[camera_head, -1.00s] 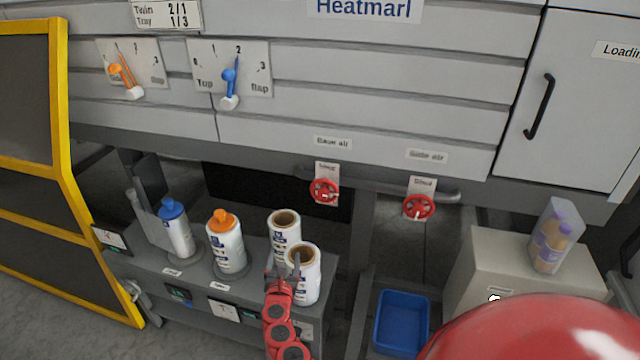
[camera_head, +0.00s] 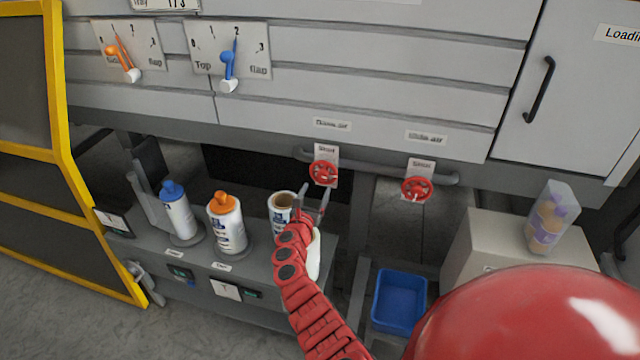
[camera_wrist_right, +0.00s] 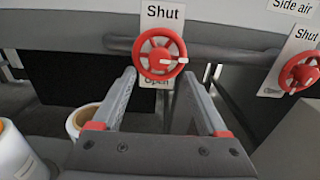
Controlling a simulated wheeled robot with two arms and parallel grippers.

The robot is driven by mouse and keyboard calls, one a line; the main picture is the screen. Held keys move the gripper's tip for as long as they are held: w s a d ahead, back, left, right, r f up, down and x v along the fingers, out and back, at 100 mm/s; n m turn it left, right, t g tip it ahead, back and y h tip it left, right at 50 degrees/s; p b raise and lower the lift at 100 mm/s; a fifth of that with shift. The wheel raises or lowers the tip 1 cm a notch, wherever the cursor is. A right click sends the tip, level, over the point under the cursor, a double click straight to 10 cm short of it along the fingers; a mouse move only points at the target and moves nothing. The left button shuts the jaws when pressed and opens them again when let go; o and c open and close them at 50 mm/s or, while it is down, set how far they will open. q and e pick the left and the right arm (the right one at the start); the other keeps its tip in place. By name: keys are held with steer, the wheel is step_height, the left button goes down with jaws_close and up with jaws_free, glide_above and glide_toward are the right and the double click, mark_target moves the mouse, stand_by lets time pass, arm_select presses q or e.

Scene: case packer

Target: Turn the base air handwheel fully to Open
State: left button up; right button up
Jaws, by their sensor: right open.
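The base air handwheel (camera_head: 323,172) is a small red wheel on a pipe under the Base air label (camera_head: 332,124). In the right wrist view the handwheel (camera_wrist_right: 160,53) sits ahead, just beyond and between my fingertips. A plate behind it reads Shut above and Open below, the lower word partly covered. The wheel's pale pointer is on its right side. My right gripper (camera_head: 312,202) is open and empty, below and in front of the wheel, apart from it as far as I can tell. My left gripper is not in view.
The similar side air handwheel (camera_head: 416,188) is to the right. A blue bin (camera_head: 399,300) and a pale box (camera_head: 500,235) are at right.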

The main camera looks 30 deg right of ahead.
mark_target(322, 177)
steer(key=b+x, duration=0.1)
steer(key=x, duration=0.1)
steer(key=b+x, duration=0.1)
steer(key=x, duration=0.1)
steer(key=shift+f, duration=0.2)
steer(key=shift+w+d+r+b, duration=0.2)
steer(key=shift+w+d+b, duration=0.35)
steer(key=shift+w, duration=0.05)
steer(key=shift+c, duration=0.3)
jaws_close()
